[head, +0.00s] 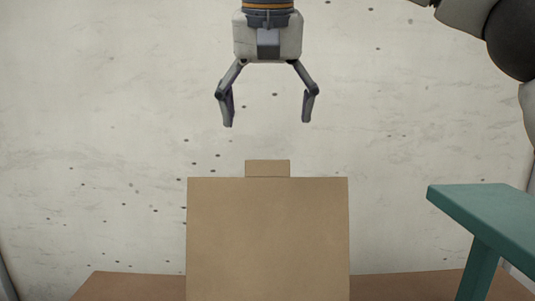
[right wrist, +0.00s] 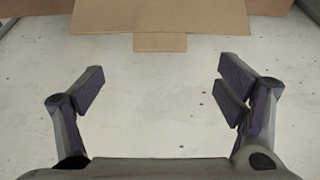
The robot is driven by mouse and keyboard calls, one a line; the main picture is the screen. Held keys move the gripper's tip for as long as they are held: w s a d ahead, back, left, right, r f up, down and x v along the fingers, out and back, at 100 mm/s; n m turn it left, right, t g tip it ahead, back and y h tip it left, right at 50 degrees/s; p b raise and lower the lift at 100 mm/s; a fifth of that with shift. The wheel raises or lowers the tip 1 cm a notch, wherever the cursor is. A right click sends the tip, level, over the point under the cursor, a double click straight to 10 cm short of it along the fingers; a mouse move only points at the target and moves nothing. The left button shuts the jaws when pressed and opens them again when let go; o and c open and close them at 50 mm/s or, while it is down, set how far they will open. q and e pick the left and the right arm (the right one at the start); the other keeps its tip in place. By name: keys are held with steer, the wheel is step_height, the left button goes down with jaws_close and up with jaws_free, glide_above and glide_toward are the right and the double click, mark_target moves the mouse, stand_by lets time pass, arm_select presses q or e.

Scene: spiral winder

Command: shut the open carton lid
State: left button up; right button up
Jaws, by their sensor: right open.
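The carton lid (head: 268,238) stands upright in the head view, a plain brown panel with a small tab (head: 267,168) on its top edge. It also shows in the right wrist view as a brown panel (right wrist: 160,17) at the top, its tab (right wrist: 160,42) toward the gripper. The carton's body is hidden or out of frame. My right gripper (head: 267,112) points down above the tab, fingers spread and empty, with a clear gap to it. The right wrist view shows its two fingers (right wrist: 163,90) wide apart with nothing between them. My left gripper is not in view.
A brown surface (head: 130,287) extends behind the lid on both sides. A teal stand or table (head: 485,212) is at the right. A pale speckled wall or floor (head: 90,120) fills the background. The space around the right gripper is free.

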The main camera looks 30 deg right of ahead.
mark_target(268, 162)
steer(key=x, duration=0.9)
steer(key=shift+w+d+f, duration=0.1)
steer(key=c, duration=1.7)
